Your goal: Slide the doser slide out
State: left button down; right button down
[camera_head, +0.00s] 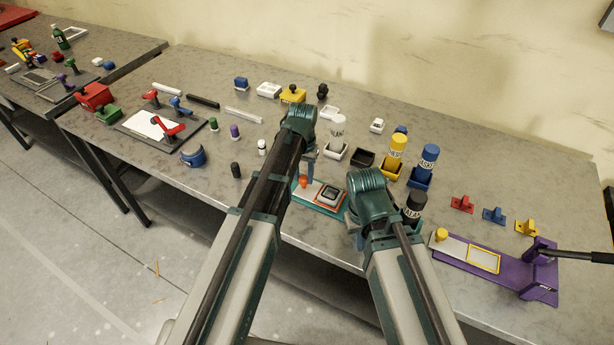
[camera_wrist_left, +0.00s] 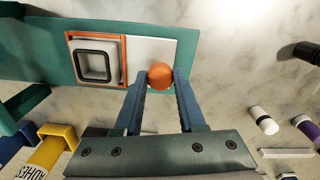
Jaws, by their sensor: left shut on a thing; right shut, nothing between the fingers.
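The doser is a teal base (camera_head: 318,206) with a white slide (camera_head: 311,187) lying in it, near the front edge of the table. An orange knob (camera_head: 304,181) stands at the slide's left end. A dark-rimmed square pocket in an orange frame (camera_head: 332,195) lies to the right. In the left wrist view the orange knob (camera_wrist_left: 161,75) sits between the fingertips of my left gripper (camera_wrist_left: 160,82), which is shut on it. The white slide (camera_wrist_left: 150,48) lies within the teal base (camera_wrist_left: 50,55).
Bottles in white, yellow (camera_head: 396,150), blue (camera_head: 428,160) and black (camera_head: 413,207) holders stand behind and right. A purple fixture (camera_head: 515,280) with a lever lies far right. Small capped bottles (camera_head: 235,170) stand to the left. Table between them and the doser looks clear.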

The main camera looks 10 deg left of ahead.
pick_arm(q)
jog(key=c, duration=0.8)
grip_release()
jog(key=shift+w+a, duration=0.1)
jog(key=shift+a, duration=0.15)
jog(key=shift+c, duration=0.2)
jog(key=o, duration=0.3)
pick_arm(e)
jog(key=shift+a, duration=0.15)
pick_arm(q)
jog(key=shift+o, duration=0.2)
jog(key=shift+r, duration=0.1)
pick_arm(e)
jog(key=shift+r, duration=0.1)
pick_arm(q)
jog(key=shift+r+p, duration=0.5)
jog(key=shift+p, duration=0.1)
pick_arm(e)
jog(key=shift+r, duration=0.5)
pick_arm(q)
notch_tip(320, 180, up, 13)
jog(key=p, duration=1.2)
jog(key=shift+f+p, duration=0.2)
jog(key=shift+p, duration=0.15)
pick_arm(e)
notch_tip(320, 180, up, 13)
jog(key=shift+f, duration=0.15)
